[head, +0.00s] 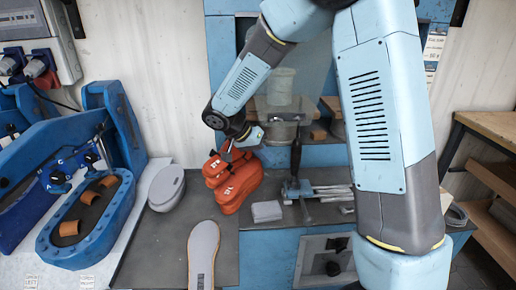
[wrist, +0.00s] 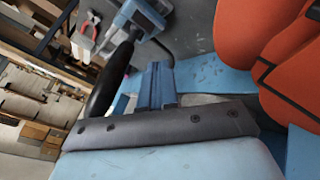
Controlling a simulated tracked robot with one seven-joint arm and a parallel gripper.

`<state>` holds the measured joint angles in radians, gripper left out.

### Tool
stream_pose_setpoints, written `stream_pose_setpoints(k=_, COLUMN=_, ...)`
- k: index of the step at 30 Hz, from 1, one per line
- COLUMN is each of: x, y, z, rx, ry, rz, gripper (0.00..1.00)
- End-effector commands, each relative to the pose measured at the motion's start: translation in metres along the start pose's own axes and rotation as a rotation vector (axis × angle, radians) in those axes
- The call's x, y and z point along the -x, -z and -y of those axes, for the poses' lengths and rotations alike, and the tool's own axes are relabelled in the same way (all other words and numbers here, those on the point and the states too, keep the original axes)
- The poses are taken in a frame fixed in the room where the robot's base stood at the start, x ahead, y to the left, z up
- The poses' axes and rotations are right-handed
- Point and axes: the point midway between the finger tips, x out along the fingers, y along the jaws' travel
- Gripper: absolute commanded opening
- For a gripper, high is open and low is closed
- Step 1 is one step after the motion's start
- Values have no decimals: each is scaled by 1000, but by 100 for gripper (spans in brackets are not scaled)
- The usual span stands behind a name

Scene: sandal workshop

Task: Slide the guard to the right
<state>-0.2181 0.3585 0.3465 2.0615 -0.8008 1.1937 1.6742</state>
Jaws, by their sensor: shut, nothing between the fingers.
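The guard looks like a clear, faintly tinted panel (head: 314,72) in front of the grey machine at the back, in the middle of the head view. Its edges are faint, and my arm hides part of it. My gripper (head: 228,153) is shut and empty. It is left of the panel and lower, just above the orange-red sandal-shaped pieces (head: 238,188). I cannot tell whether it touches them. In the wrist view the orange pieces (wrist: 287,62) fill the upper right; I cannot make out the guard there.
A lever with a black handle (head: 296,157) stands right of the orange pieces and shows in the wrist view (wrist: 108,80). A blue press (head: 85,220) stands left. Wooden shelves are at far right.

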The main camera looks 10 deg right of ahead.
Motion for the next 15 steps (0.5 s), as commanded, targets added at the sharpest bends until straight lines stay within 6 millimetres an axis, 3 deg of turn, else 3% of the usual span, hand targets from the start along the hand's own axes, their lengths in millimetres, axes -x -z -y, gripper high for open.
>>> stream_pose_setpoints(k=5, x=-32, y=0, z=-1, rx=1, ry=-3, rz=3, gripper=0)
stream_pose_setpoints(k=9, x=-38, y=1, z=-20, rx=-2, ry=1, rz=0, gripper=0)
stream_pose_setpoints(k=15, x=-44, y=2, z=-34, rx=0, ry=1, rz=0, gripper=0)
